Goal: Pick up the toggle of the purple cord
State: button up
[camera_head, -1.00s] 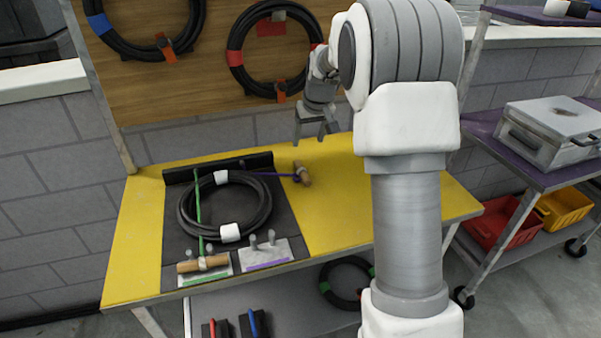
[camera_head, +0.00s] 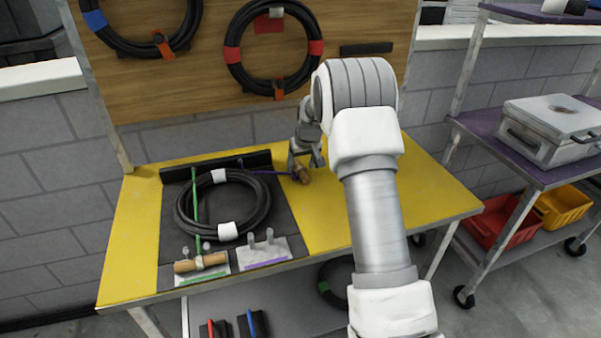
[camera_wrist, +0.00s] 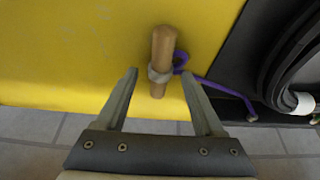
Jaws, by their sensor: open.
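The wooden toggle (camera_head: 302,175) of the purple cord lies on the yellow tabletop, just right of the dark mat. In the wrist view the toggle (camera_wrist: 162,60) is a tan rod with a light knot around it, and the purple cord (camera_wrist: 220,86) runs from it to the dark mat's edge. The cord also shows in the head view (camera_head: 270,173). My gripper (camera_head: 306,164) is open at the toggle. In the wrist view my gripper (camera_wrist: 162,86) has one finger on each side of the toggle's lower end, touching neither visibly.
A black cable coil (camera_head: 182,212) lies on the dark mat (camera_head: 172,235). A green cord (camera_head: 195,200) crosses it to another wooden toggle (camera_head: 201,263) at a peg plate. A second peg plate (camera_head: 280,252) has a purple stripe. The yellow tabletop (camera_head: 330,225) is clear nearby.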

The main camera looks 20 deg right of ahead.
aim_at(301, 169)
jog(key=shift+f, duration=0.15)
grip_shut()
dwell(0.5)
notch_tip(301, 169, up, 4)
jog(key=shift+w+r+p, duration=0.1)
jog(key=shift+r+p, duration=0.15)
jog(key=shift+p, duration=0.05)
jog(key=s+d+r, duration=0.5)
jog(key=s+d, duration=0.2)
jog(key=d, duration=0.2)
jog(key=shift+s+r, duration=0.3)
jog(key=shift+r, duration=0.1)
